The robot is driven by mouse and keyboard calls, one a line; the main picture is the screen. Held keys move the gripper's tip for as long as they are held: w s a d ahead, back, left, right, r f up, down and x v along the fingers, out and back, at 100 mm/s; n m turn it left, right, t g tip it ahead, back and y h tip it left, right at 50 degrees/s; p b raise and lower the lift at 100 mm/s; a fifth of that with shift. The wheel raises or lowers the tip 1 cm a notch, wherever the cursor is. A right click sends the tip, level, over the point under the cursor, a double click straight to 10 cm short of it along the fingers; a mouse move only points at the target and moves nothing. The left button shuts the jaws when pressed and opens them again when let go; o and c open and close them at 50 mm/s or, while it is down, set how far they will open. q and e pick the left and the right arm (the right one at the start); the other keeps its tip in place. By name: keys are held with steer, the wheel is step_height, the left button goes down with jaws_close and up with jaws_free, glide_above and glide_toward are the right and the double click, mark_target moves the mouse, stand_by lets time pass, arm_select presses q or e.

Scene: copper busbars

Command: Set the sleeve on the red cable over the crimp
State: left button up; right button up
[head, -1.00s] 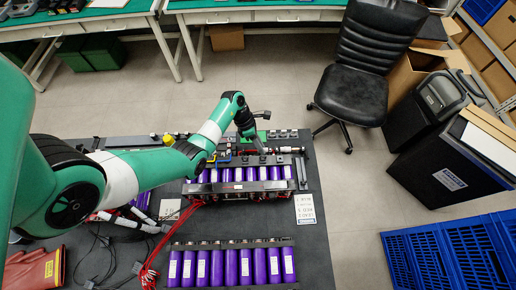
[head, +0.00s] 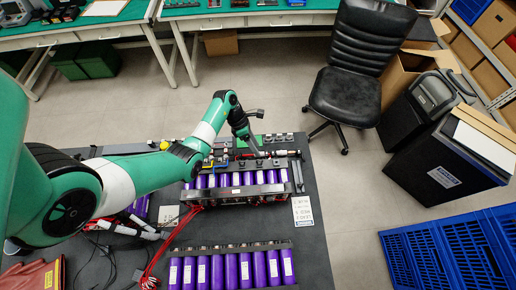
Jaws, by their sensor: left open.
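My left gripper (head: 256,151) points down over the back edge of the purple battery module, and its jaws are open. It is close to a short red-and-dark part (head: 270,154) at the module's back edge. I cannot tell if that is the red cable with its sleeve, nor if the jaws touch it. The sleeve and the crimp are too small to make out. A bundle of red wires (head: 160,256) runs from the module's left front corner down to the lower left. My right gripper is not in view.
The battery module (head: 237,191) stands on the dark table (head: 315,258). A row of purple cells (head: 232,268) lies in front of it. A white label card (head: 303,210) is at the right. A red glove (head: 35,276) lies at the lower left. The table's right front is clear.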

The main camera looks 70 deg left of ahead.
arm_select(q)
steer(key=p+v, duration=0.2)
steer(key=v, duration=0.6)
steer(key=shift+r, duration=0.4)
steer(key=shift+a, duration=0.1)
